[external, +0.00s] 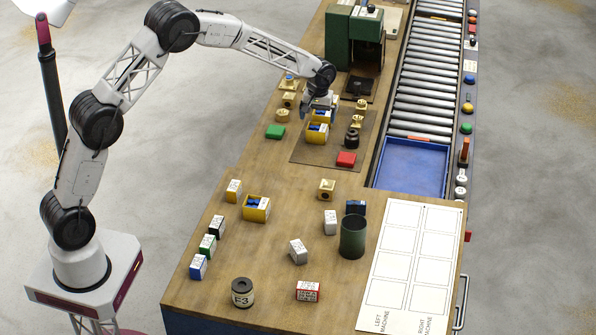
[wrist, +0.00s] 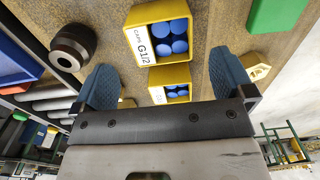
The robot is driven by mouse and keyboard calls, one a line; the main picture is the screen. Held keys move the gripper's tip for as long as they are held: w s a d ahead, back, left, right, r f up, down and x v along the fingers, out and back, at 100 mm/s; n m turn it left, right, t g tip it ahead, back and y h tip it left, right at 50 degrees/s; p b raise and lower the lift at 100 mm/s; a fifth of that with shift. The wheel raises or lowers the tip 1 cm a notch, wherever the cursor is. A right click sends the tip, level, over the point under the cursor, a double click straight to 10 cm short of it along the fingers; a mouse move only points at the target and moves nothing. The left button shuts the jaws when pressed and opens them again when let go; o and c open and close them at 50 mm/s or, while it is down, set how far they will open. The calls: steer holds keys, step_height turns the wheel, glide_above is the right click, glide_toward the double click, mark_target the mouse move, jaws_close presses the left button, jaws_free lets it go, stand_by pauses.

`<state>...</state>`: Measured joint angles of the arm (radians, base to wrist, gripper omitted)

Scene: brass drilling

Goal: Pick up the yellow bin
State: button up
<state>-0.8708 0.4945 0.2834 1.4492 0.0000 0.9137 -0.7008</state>
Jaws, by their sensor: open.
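Yellow bins holding blue round pieces stand on the bench. One, labelled G1/2 (wrist: 160,76), stands on the brown mat and also shows in the external view (external: 317,139). A second yellow bin (wrist: 170,72) stands just behind it, partly cut off by my gripper body in the wrist view. Another yellow bin (external: 257,214) stands apart on the nearer bench, left of centre. My gripper (external: 309,110) is open and empty, low over the mat at the bins. In the wrist view its blue fingers (wrist: 162,62) lie either side of the bins, with gaps; contact cannot be told.
A green block (external: 275,132) lies left of the bins, a black ring fitting (external: 352,139) right and a red block (external: 346,159) in front. Brass fittings stand close by. A blue tray (external: 412,165) and roller conveyor (external: 424,80) lie right. Bare bench separates mat and nearer bin.

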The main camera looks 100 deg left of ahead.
mark_target(317, 133)
steer(key=shift+f, duration=1.15)
steer(key=shift+d+f, duration=0.1)
steer(key=shift+f, duration=2.5)
steer(key=shift+c, duration=0.2)
steer(key=c, duration=0.9)
